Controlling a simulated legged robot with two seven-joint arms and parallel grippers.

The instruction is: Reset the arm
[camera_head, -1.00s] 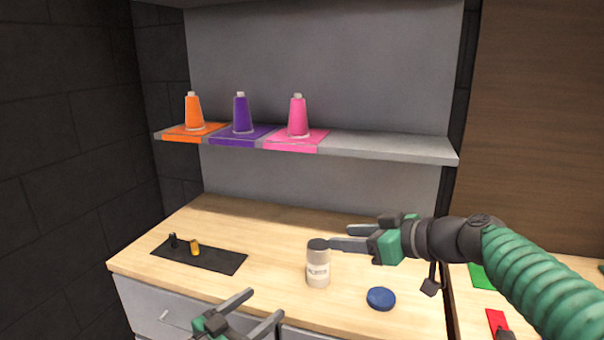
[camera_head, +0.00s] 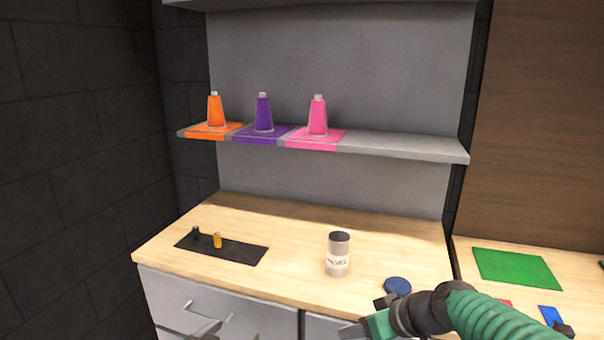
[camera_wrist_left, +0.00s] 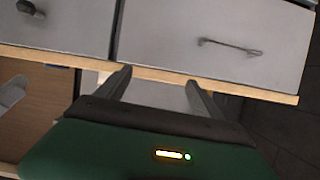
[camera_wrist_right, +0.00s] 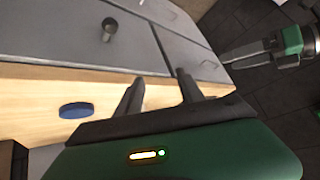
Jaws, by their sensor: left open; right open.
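My right gripper (camera_head: 362,328) is at the bottom of the head view, in front of the counter edge, its arm coming from the lower right. Its two fingers stand apart and empty in the right wrist view (camera_wrist_right: 160,92). My left gripper shows only its fingertips (camera_head: 205,330) at the bottom edge of the head view, before the drawers. In the left wrist view (camera_wrist_left: 160,85) its fingers are apart with nothing between them. The left gripper also shows in the right wrist view (camera_wrist_right: 250,55).
The wooden counter (camera_head: 300,230) holds an open-topped can (camera_head: 338,257), a blue disc (camera_head: 397,286) and a black mat (camera_head: 240,251) with small pegs. Orange (camera_head: 216,110), purple (camera_head: 264,112) and pink (camera_head: 318,116) bottles stand on the shelf (camera_head: 400,147). A green mat (camera_head: 515,267) lies on the right-hand counter.

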